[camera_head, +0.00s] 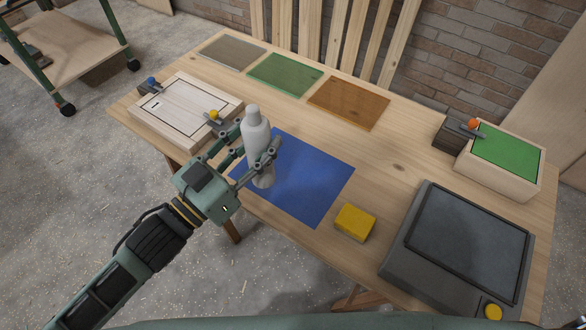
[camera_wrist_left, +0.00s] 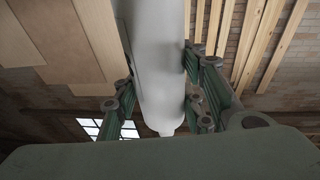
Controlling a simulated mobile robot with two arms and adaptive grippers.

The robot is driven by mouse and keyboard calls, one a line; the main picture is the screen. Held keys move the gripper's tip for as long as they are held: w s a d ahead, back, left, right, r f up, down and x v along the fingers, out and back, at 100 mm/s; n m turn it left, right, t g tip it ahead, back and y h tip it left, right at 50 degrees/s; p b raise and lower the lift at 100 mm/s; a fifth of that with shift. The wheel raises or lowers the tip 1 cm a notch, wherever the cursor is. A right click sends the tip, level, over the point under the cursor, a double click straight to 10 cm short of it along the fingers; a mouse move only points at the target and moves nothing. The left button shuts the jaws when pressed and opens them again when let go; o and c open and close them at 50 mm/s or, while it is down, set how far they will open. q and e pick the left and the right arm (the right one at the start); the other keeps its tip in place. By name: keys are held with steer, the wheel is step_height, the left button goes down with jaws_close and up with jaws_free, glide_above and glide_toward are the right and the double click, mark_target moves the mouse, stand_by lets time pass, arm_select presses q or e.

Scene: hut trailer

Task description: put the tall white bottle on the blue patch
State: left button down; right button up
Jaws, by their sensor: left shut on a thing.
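The tall white bottle (camera_head: 257,145) is upright in the head view, at the left part of the blue patch (camera_head: 305,180). My left gripper (camera_head: 257,160) is shut on the bottle around its middle. In the left wrist view the bottle (camera_wrist_left: 160,70) fills the middle, between the fingers of my left gripper (camera_wrist_left: 165,95).
A yellow block (camera_head: 354,222) sits right of the blue patch. A dark grey flat device (camera_head: 462,250) and a box with a green top (camera_head: 505,160) stand at the right. A pale wooden box (camera_head: 180,110) is at the left. Grey, green and orange patches (camera_head: 348,103) line the back.

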arm_select(q)
steer(key=w+d+f, duration=0.7)
steer(key=d+f, duration=0.2)
steer(key=f, duration=0.2)
steer(key=shift+w, duration=0.35)
steer(key=c, duration=1.2)
jaws_free()
steer(key=shift+f, duration=0.2)
steer(key=shift+o, duration=0.5)
arm_select(e)
steer(key=shift+s+d+f, duration=0.15)
steer(key=shift+d+f, duration=0.05)
steer(key=shift+d, duration=0.45)
steer(key=shift+d, duration=0.15)
